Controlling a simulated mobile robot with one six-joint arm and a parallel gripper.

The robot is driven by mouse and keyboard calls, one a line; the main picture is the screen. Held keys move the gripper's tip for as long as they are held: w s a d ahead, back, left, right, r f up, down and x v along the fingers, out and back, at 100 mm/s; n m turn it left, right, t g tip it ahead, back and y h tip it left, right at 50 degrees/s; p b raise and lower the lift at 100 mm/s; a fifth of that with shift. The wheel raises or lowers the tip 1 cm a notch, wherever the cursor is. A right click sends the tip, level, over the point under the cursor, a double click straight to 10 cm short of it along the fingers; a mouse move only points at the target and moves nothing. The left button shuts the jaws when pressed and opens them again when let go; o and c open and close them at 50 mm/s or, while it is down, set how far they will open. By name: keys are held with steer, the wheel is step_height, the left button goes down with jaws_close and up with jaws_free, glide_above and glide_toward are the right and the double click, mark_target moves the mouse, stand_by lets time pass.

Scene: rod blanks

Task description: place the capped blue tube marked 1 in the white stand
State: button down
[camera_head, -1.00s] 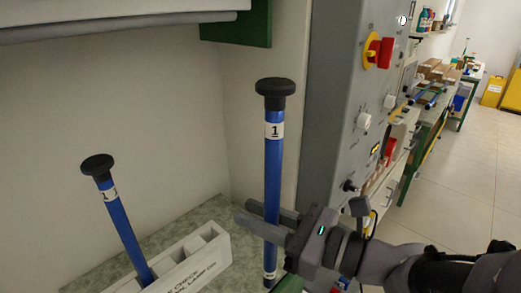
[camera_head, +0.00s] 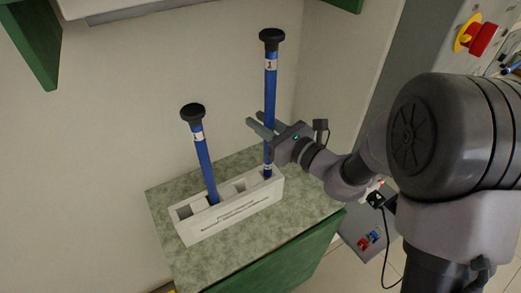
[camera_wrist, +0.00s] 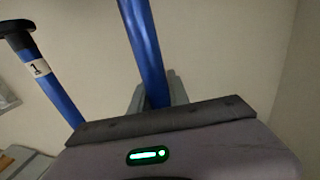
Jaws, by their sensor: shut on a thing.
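My gripper (camera_head: 255,119) is shut on a blue tube (camera_head: 270,88) with a black cap and a white label marked 1. It holds the tube nearly upright around mid-length. The tube's lower end is at the rightmost compartment of the white stand (camera_head: 235,220); I cannot tell if it is inside or just above. A second capped blue tube (camera_head: 205,165), also labelled, stands tilted in a compartment left of the middle. In the wrist view the held tube (camera_wrist: 146,50) rises between the fingers, and the second tube (camera_wrist: 55,90) is at the left.
The stand rests on a green-grey speckled table top (camera_head: 265,245) with a green front edge. Two compartments of the stand show empty. A wall is close behind. A grey panel with a red and yellow knob (camera_head: 478,38) is at the right.

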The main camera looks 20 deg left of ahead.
step_height(320, 180, down, 11)
steer(key=b, duration=0.4)
steer(key=shift+w, duration=0.1)
steer(key=shift+r, duration=0.25)
steer(key=shift+f, duration=0.25)
steer(key=c, duration=1.3)
jaws_free()
steer(key=shift+r, duration=0.1)
steer(key=shift+o, duration=0.2)
